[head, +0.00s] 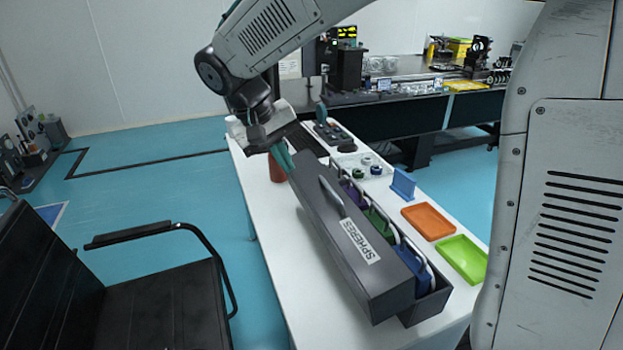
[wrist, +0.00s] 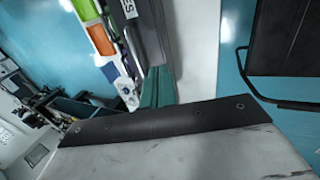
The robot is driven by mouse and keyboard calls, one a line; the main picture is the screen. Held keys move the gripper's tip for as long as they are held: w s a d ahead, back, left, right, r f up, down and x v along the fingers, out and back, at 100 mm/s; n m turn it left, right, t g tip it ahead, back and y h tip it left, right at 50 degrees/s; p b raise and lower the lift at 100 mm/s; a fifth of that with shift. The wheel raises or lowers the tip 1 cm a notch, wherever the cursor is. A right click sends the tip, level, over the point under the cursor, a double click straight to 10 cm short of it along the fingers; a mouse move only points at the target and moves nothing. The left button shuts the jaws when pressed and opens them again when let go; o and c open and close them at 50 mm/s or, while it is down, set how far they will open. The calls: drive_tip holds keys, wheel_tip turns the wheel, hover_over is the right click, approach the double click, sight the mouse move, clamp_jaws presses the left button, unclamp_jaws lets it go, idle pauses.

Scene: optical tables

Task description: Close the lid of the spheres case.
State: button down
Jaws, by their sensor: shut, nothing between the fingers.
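The spheres case (head: 428,307) is a long dark grey box on the white table. Its lid (head: 375,283), with a grey handle and a white "SPHERES" label, stands partly open, tilted toward the left. The gap on the right shows purple, green and blue pieces inside. My gripper (head: 283,158) has teal fingers, shut and empty, at the lid's far end. I cannot tell whether they touch it. In the wrist view, the closed fingers (wrist: 158,88) are beside the dark lid (wrist: 151,38), with part of its label visible.
An orange tray (head: 428,221), a green tray (head: 461,260) and a blue stand (head: 403,185) lie right of the case. A reddish-brown cylinder (head: 277,169) stands behind my fingers. A black chair (head: 155,290) stands left of the table.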

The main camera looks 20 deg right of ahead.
approach(320, 212)
wheel_tip(320, 212, down, 3)
drive_tip(key=d, duration=0.3)
drive_tip(key=shift+d+r, duration=0.1)
drive_tip(key=shift+r, duration=0.25)
drive_tip(key=shift+d, duration=0.35)
